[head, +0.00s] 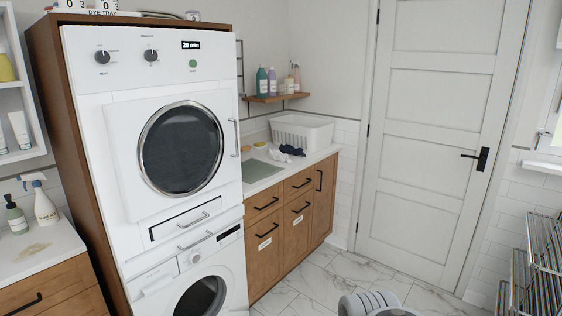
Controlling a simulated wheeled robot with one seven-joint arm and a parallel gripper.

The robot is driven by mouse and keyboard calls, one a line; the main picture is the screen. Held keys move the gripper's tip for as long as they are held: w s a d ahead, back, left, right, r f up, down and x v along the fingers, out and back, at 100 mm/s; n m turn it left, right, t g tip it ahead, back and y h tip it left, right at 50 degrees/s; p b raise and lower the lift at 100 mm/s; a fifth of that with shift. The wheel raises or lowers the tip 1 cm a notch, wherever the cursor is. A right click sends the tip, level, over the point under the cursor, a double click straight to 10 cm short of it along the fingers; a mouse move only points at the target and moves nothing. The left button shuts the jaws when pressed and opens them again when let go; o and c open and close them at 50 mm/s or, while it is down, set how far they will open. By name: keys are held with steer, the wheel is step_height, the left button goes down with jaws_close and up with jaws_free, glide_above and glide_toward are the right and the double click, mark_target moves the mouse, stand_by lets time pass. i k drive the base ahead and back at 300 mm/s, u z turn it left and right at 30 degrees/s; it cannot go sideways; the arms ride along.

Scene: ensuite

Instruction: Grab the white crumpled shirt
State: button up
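A small pale crumpled cloth (278,155) lies on the counter beside a dark blue crumpled cloth (292,150). It is too small here to tell whether it is the white shirt. Both lie in front of a white plastic basket (302,131); the basket's inside is mostly hidden by its wall. A white and grey rounded part at the bottom edge appears to be my own arm, low in front of the floor and well apart from the counter. My gripper's fingers are not in view.
A stacked dryer (184,149) and washer (200,290) stand left of the counter (322,152). A shelf with bottles (276,97) hangs above it. A closed white door (435,130) and a wire rack (540,265) are at right. The marble floor (335,275) between is clear.

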mark_target(275, 155)
steer(key=z, duration=0.6)
steer(key=i, duration=1.2)
steer(key=z, duration=0.35)
steer(key=i, duration=1.05)
steer(key=u, duration=0.75)
steer(key=i, duration=0.7)
steer(key=u, duration=1.45)
steer(key=i, duration=0.95)
steer(key=u, duration=0.2)
